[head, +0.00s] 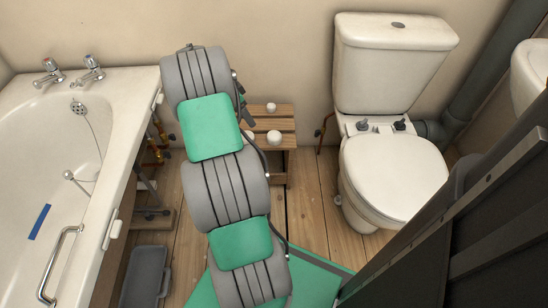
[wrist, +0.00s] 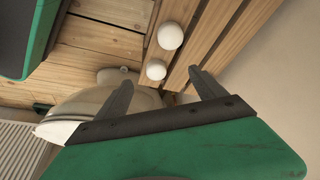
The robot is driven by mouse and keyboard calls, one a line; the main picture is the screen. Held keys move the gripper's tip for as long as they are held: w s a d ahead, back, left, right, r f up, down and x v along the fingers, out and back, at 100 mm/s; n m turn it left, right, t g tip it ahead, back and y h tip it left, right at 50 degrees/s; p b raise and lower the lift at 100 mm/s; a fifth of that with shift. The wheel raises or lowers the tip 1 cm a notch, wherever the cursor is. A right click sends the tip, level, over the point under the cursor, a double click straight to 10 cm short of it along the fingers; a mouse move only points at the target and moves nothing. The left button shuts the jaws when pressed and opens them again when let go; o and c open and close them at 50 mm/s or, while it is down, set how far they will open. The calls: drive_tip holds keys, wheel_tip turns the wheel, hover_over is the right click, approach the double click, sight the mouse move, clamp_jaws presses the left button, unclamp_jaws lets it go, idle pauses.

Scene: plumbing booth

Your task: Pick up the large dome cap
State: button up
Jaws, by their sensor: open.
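In the head view my arm hides most of the gripper and the stool's left side.
A toilet (head: 396,178) stands right of the stool, and a bathtub (head: 92,150) is at the left. A grey tray (head: 146,277) and a green mat (head: 318,280) lie on the wooden floor. Some floor (head: 312,205) is clear between stool and toilet.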

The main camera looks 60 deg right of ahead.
sight(273, 134)
drive_tip(key=s+d+f+m, duration=0.1)
drive_tip(key=s+d+f, duration=0.1)
drive_tip(key=f, duration=0.1)
drive_tip(key=s+d+f+m+b, duration=0.1)
drive_tip(key=s+f, duration=0.1)
drive_tip(key=f, duration=0.1)
drive_tip(key=s+d+f+m+g+b, duration=0.1)
drive_tip(key=s+d+f, duration=0.1)
drive_tip(key=f, duration=0.1)
drive_tip(key=shift+s+d+f, duration=0.1)
drive_tip(key=shift+d+f, duration=0.25)
drive_tip(key=b+x, duration=0.1)
drive_tip(key=x, duration=0.1)
drive_tip(key=b+x, duration=0.1)
drive_tip(key=x, duration=0.1)
drive_tip(key=b+x, duration=0.1)
drive_tip(key=x, duration=0.1)
drive_tip(key=shift+s+d+f, duration=0.1)
drive_tip(key=shift+d+f, duration=0.15)
drive_tip(key=shift+d, duration=0.15)
drive_tip(key=shift+r, duration=0.15)
drive_tip(key=c, duration=1.4)
